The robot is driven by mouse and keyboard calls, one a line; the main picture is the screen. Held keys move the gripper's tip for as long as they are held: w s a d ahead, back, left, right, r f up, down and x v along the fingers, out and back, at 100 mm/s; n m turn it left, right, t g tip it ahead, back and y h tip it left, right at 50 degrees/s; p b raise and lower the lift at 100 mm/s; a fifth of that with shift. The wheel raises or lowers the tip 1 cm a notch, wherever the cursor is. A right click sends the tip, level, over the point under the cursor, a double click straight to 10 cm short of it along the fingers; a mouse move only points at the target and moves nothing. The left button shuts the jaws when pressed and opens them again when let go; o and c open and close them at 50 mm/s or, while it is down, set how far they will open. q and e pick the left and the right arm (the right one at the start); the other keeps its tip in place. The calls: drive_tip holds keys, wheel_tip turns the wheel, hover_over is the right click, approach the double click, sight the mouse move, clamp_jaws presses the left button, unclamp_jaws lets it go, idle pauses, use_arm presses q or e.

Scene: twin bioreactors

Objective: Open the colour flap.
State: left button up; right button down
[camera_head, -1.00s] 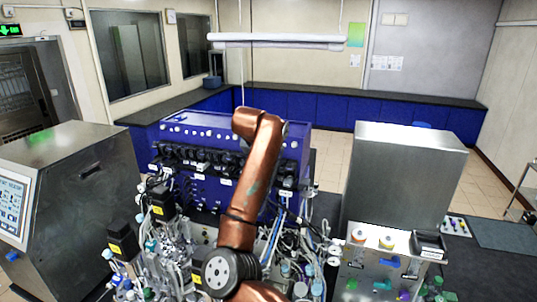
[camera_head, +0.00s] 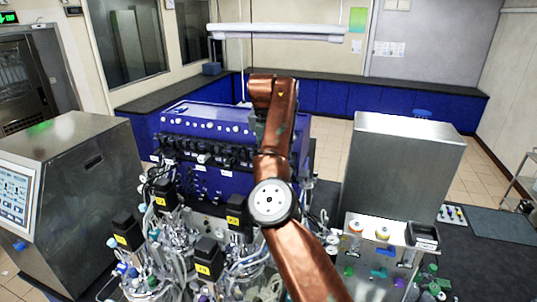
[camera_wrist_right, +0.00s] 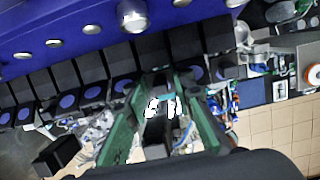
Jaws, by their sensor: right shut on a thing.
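In the right wrist view, my right gripper (camera_wrist_right: 164,84) has its two green fingers on either side of a narrow black flap (camera_wrist_right: 156,132) on the pump row. The fingers are shut on it. A small teal patch (camera_wrist_right: 167,97) and white patches show between the fingers. Similar black flaps, several with blue round marks, stand to both sides. In the head view, my copper right arm crosses in front of the blue bioreactor cabinet (camera_head: 205,120), and the gripper itself is hidden behind the arm. I cannot tell how far the flap is tilted. My left gripper is not in view.
Dense tubing and black boxes with yellow labels (camera_head: 163,201) fill the space below the cabinet. A steel box (camera_head: 405,170) stands at the right and a steel unit with a screen (camera_head: 75,185) at the left.

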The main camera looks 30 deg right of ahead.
drive_tip(key=shift+f, duration=0.1)
idle(0.6)
drive_tip(key=c, duration=2)
unclamp_jaws()
drive_tip(key=shift+w, duration=0.1)
drive_tip(key=shift+o, duration=0.2)
